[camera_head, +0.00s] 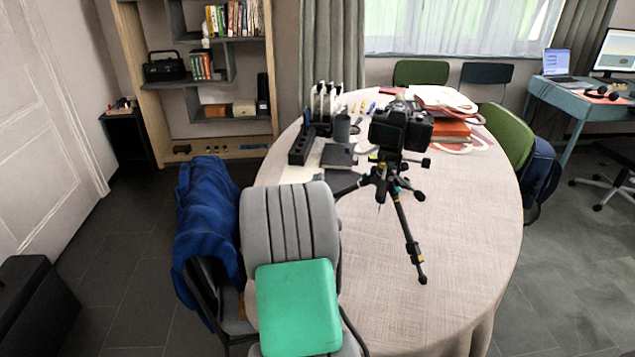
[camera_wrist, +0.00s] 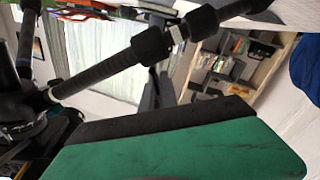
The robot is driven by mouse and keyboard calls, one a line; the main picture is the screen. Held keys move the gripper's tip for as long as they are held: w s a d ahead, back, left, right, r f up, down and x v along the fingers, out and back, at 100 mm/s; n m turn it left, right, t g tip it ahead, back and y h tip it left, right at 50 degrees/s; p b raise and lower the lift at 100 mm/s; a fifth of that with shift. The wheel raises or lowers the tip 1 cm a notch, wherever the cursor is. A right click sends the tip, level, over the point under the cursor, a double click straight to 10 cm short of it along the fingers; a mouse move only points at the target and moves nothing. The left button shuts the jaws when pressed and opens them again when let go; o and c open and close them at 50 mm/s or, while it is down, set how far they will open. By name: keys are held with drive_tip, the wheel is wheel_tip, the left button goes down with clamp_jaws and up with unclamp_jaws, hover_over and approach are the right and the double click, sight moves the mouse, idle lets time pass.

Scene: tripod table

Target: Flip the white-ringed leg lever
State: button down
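A small black tripod (camera_head: 392,180) stands on the table with a black camera (camera_head: 400,128) on top. One leg with a yellow ring (camera_head: 413,247) reaches toward the table's front. I cannot make out the lever's position.
The oval, cloth-covered table (camera_head: 455,240) has free room at its right and front. A black rack (camera_head: 301,146) stands left of the tripod. Red books (camera_head: 450,130) and papers lie behind it. A blue jacket (camera_head: 205,220) hangs on a chair at the left.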

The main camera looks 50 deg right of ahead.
drive_tip(key=c, duration=1.6)
unclamp_jaws()
drive_tip(key=shift+c, duration=0.2)
drive_tip(key=b+v, duration=0.1)
drive_tip(key=v, duration=0.6)
drive_tip(key=shift+s+a, duration=0.2)
drive_tip(key=shift+a, duration=0.15)
